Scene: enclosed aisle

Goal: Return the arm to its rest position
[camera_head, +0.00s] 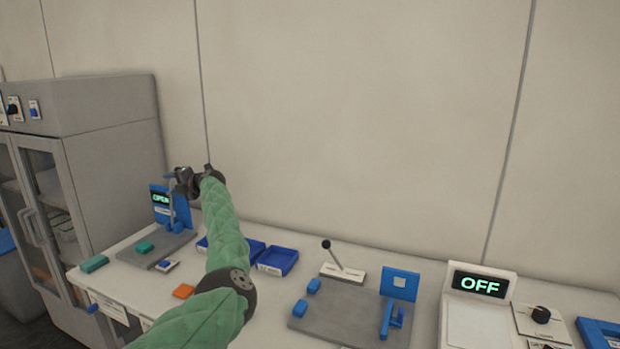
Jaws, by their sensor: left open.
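My left arm (223,232), in a green sleeve, comes in from the bottom left and reaches up and forward over the bench. My left gripper (183,182) is at its far end, dark and small, in front of a blue station with an "OPEN" display (160,198). The gripper is open, and I see nothing held in it. It appears above the bench top, overlapping the upper part of that station. My right gripper is not in view.
The white bench (268,290) holds blue bins (278,261), a lever (342,270), a grey plate with blue fixtures (345,311), an "OFF" display (479,284) and a black knob (541,315). Teal blocks (94,263) and an orange block (184,291) lie on the left. A grey cabinet (105,150) stands left.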

